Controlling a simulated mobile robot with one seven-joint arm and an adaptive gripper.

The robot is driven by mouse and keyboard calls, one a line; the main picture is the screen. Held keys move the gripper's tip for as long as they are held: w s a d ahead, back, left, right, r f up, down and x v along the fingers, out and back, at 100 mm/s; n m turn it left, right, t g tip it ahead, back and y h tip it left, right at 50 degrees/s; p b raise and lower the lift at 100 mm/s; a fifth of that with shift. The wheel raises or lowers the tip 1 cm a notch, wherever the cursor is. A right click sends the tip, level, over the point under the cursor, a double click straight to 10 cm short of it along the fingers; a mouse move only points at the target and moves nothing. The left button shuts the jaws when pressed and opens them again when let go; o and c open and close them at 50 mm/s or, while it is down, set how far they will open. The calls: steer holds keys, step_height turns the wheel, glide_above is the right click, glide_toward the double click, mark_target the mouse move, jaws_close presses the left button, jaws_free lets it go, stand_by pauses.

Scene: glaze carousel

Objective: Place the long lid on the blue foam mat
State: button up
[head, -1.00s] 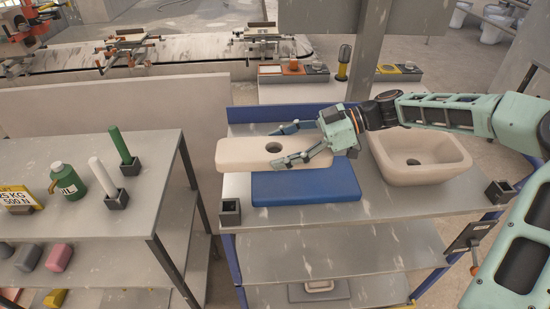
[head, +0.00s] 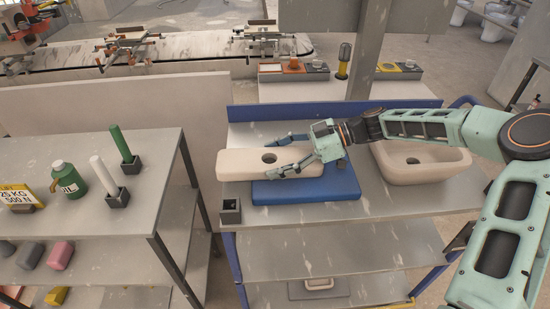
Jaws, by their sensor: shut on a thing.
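The long lid (head: 238,164) is a pale cream bar with a round hole, in the middle of the head view. My gripper (head: 285,156) comes from the right and is shut on the lid's right part, one finger along each long side. The blue foam mat (head: 310,190) lies on the cart's top shelf (head: 380,202). The lid is over the mat's back left part, and its left end sticks out past the mat. I cannot tell whether the lid touches the mat.
A cream basin (head: 420,165) stands right of the mat. A small black holder (head: 230,211) sits at the shelf's front left corner. Left is a grey rack (head: 60,150) with a green bottle (head: 68,181) and upright white and green rods. A blue rail (head: 290,111) runs along the shelf's back.

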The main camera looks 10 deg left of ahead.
mark_target(301, 157)
steer(key=o, duration=1.9)
steer(key=shift+r, duration=0.15)
steer(key=shift+w+d, duration=0.15)
steer(key=shift+d, duration=0.2)
steer(key=v, duration=0.7)
steer(key=shift+b, duration=0.35)
steer(key=shift+a, duration=0.1)
